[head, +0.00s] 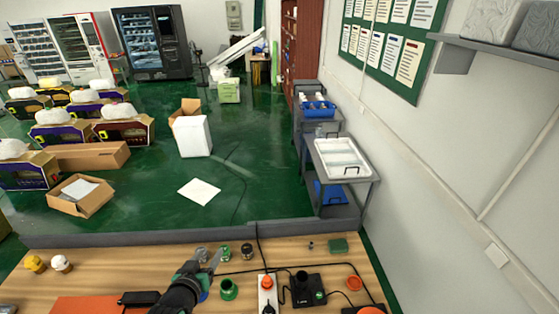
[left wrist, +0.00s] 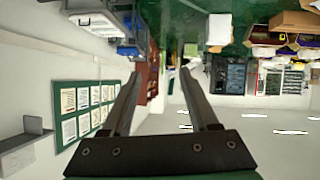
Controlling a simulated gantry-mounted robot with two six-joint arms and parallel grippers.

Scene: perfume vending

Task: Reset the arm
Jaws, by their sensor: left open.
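My left gripper (head: 210,258) reaches over the front part of the wooden table (head: 120,262) in the head view, pointing away from me. In the left wrist view its two dark fingers (left wrist: 158,78) stand apart with nothing between them. That view is upside down and looks out into the room, with no table thing near the fingers. My right gripper does not show in either view.
Near the left gripper stand a green round part (head: 228,288), a dark round part (head: 247,251) and a small green part (head: 225,253). A black box (head: 308,292) and an orange-topped part (head: 266,282) with cables lie to the right. The table's left middle is clear.

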